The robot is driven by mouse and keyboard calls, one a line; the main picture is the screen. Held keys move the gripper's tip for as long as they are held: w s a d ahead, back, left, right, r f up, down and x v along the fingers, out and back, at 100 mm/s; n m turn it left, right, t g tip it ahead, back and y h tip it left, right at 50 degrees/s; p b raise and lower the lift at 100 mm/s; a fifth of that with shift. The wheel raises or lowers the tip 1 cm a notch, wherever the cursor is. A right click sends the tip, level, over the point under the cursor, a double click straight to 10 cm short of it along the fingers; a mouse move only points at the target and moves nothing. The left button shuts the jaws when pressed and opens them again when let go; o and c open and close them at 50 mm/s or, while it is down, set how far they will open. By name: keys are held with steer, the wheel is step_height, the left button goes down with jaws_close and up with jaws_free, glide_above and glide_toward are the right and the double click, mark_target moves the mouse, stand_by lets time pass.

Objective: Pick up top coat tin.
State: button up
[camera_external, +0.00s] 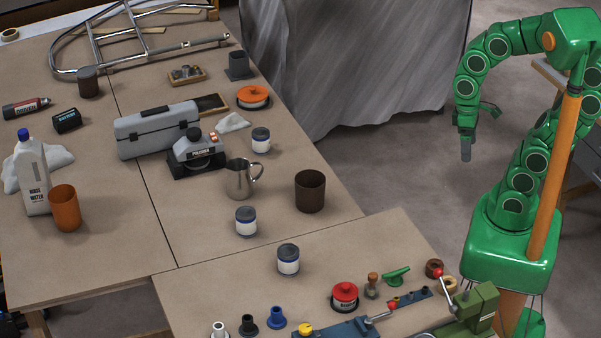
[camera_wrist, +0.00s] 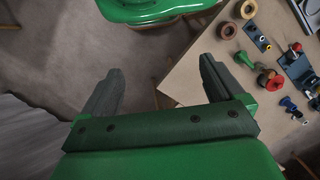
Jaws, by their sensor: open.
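My gripper (camera_external: 467,147) hangs over the floor, right of the tables and away from all three. In the wrist view my gripper (camera_wrist: 158,85) is open with nothing between its fingers.
Bare tabletop surrounds the nearest white-and-blue tin.

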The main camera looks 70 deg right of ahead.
steer(key=shift+d+f+m+h, duration=0.1)
steer(key=shift+d+m+h, duration=0.25)
steer(key=shift+d, duration=0.8)
steer(key=w+f+n+t, duration=0.1)
steer(key=w+t, duration=0.1)
steer(key=w, duration=1)
steer(key=n+t+y, duration=0.4)
steer(key=n+t, duration=0.1)
steer(key=t, duration=0.2)
glide_toward(250, 212)
step_height(250, 212, down, 2)
steer(key=w, duration=0.2)
steer(key=shift+w+a+f+y, duration=0.25)
steer(key=shift+w+a+f, duration=0.45)
steer(key=shift+a+f, duration=0.2)
steer(key=shift+x, duration=3.2)
steer(key=shift+s+d+f, duration=0.1)
steer(key=shift+s, duration=0.05)
